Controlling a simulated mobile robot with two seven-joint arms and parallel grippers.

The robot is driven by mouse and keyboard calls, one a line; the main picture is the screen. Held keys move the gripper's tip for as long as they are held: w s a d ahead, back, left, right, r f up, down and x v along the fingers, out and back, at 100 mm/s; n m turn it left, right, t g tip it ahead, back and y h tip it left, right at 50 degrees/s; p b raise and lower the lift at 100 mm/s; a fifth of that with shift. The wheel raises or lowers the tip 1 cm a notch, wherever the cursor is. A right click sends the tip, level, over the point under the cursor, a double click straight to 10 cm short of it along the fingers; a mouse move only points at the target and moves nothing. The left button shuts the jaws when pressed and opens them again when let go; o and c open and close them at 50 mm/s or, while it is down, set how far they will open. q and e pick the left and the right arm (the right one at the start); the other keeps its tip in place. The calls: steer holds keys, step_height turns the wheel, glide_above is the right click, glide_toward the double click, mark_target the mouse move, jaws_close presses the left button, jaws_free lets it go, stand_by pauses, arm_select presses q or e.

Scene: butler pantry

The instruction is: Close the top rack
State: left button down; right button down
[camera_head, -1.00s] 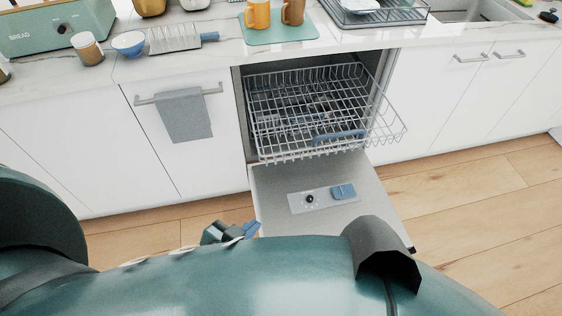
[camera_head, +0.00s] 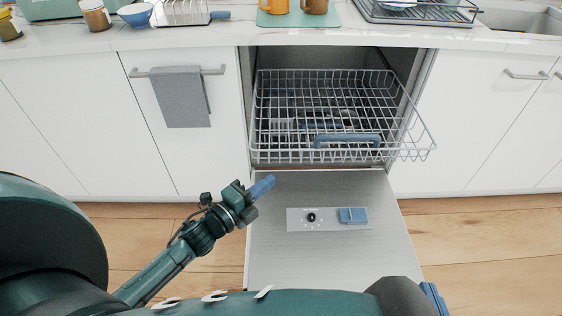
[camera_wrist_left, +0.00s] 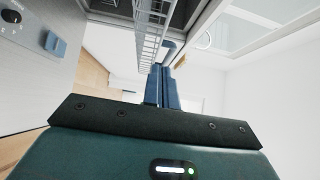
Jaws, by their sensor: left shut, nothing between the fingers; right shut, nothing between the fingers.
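The top rack (camera_head: 412,130) is a grey wire basket pulled out of the dishwasher over its lowered door (camera_head: 300,262). A blue handle (camera_head: 347,141) sits on the rack's front. In the left wrist view, the rack's wires (camera_wrist_left: 150,35) run beyond the fingers. My left gripper (camera_head: 264,187) is shut and empty, below and left of the rack's front edge, apart from it; its blue fingers also show in the left wrist view (camera_wrist_left: 162,85). Blue fingers of my right gripper (camera_head: 435,298) show at the bottom right, mostly hidden behind my own body; it is away from the rack.
The open door carries a control panel with a knob (camera_head: 311,217) and a blue block (camera_head: 353,215). A grey towel (camera_head: 181,97) hangs on the left cabinet's handle. The counter above holds mugs (camera_head: 313,6) and a dish rack (camera_head: 415,12). Wooden floor is free to the right.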

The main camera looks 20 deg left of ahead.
mark_target(292, 151)
arm_select(q)
steer(key=w, duration=0.9)
steer(key=shift+d+b, duration=0.3)
steer(key=shift+b, duration=0.1)
arm_select(e)
steer(key=shift+a+f, duration=0.2)
steer(key=shift+f, duration=0.35)
